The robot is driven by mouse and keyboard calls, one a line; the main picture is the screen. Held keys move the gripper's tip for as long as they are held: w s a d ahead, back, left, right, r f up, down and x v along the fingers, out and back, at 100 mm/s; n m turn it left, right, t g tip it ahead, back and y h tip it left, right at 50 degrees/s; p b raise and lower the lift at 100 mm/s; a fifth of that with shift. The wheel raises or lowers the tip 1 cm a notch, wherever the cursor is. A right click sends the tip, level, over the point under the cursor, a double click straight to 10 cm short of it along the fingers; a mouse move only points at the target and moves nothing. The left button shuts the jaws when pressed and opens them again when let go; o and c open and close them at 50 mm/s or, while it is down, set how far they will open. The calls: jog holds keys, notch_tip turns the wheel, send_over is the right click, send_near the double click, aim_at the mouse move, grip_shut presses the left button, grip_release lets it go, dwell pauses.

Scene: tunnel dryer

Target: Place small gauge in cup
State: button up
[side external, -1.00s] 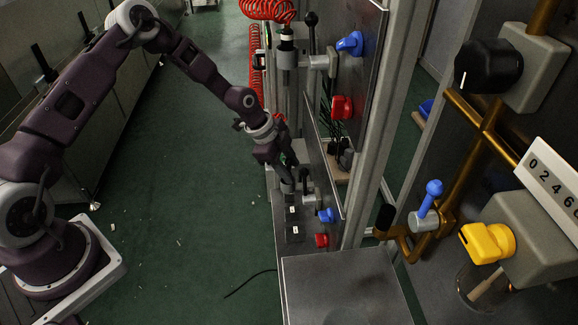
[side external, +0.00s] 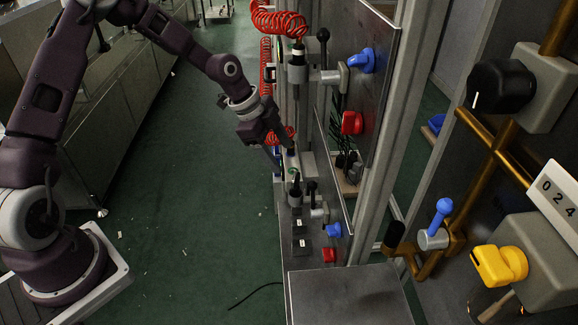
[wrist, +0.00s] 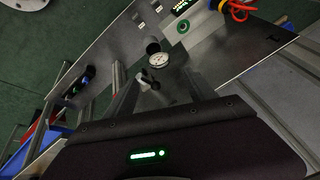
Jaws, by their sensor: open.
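A small round gauge (wrist: 158,60) with a white dial shows in the wrist view, on or just above the grey metal panel, between the fingers of my gripper. A dark round piece (wrist: 152,47) is right beside it; I cannot tell whether this is the cup. A small metal-and-black fitting (wrist: 147,78) sits just below the gauge in the picture. My gripper (wrist: 158,78) is open, its fingers apart on either side of the gauge. In the side external view my gripper (side external: 281,148) hangs above the back part of the narrow bench; the gauge cannot be made out there.
A black-handled fitting (side external: 296,188) stands on the bench in front of my gripper. Blue (side external: 361,60) and red (side external: 352,123) knobs stick out from the upright panel at right. A red coiled hose (side external: 279,20) hangs behind. The green floor left of the bench is open.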

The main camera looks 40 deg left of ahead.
jog(key=shift+s+a+r, duration=0.1)
jog(key=shift+s+r, duration=0.05)
jog(key=shift+r, duration=0.25)
jog(key=s+r+n+y, duration=0.5)
jog(key=s+r+n, duration=0.4)
jog(key=s+r, duration=1.15)
jog(key=s+d+n+t+h, duration=0.1)
jog(key=s+n, duration=0.4)
jog(key=s, duration=0.6)
jog(key=shift+s+d+f+t+h, duration=0.3)
jog(key=shift+s+d+t, duration=0.1)
jog(key=shift+d, duration=0.15)
jog(key=shift+w+r, duration=0.1)
jog(key=shift+c, duration=0.2)
